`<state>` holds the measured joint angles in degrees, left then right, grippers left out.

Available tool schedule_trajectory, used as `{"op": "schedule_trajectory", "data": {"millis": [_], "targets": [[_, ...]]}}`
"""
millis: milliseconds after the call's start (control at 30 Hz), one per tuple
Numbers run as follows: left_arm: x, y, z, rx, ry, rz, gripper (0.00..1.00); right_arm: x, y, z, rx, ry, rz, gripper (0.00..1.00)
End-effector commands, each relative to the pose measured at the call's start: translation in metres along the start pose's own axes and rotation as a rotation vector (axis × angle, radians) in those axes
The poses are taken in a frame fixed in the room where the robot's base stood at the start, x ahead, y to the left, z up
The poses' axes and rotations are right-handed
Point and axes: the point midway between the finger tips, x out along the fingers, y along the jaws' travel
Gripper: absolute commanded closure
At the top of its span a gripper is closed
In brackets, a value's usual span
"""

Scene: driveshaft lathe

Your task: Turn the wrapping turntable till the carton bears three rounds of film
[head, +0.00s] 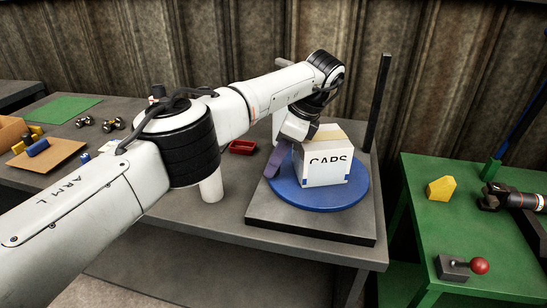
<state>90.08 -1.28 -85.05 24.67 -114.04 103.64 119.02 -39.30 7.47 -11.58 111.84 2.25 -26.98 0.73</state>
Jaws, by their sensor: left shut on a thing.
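A white carton (324,168) marked "CAPS" stands upright on the blue round turntable (325,198), with a tan strip on its top. The turntable sits on a dark grey base plate (300,228) with a tall black post (378,100) behind the carton. My left gripper (271,170) reaches down at the carton's left side, its purplish end at the turntable's left rim. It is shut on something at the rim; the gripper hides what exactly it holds. I cannot make out any film on the carton. My right gripper is not in view.
The grey bench (220,215) carries a red tray (243,147), a white cylinder (211,187) and small parts at left. A green table (440,225) at right holds a yellow block (441,188), a shaft (525,201) and a red-knobbed lever (479,266).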

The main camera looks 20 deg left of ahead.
Motion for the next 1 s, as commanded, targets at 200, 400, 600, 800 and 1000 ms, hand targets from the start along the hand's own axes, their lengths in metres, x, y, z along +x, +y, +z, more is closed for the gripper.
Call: {"op": "schedule_trajectory", "data": {"millis": [200, 400, 600, 800, 1000], "targets": [[-0.002, 0.007, -0.002, -0.068, -0.002, 0.026, 1.00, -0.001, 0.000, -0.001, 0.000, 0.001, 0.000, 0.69], [-0.003, 0.011, -0.004, -0.104, -0.001, 0.042, 1.00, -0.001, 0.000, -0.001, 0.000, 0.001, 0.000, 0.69], [-0.003, 0.012, -0.005, -0.118, -0.001, 0.047, 1.00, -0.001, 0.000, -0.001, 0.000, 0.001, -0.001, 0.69], [-0.003, 0.012, -0.005, -0.120, 0.000, 0.048, 1.00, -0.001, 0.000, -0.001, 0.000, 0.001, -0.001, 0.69], [-0.003, 0.012, -0.005, -0.120, 0.000, 0.048, 1.00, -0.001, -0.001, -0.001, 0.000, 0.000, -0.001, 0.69]]}}
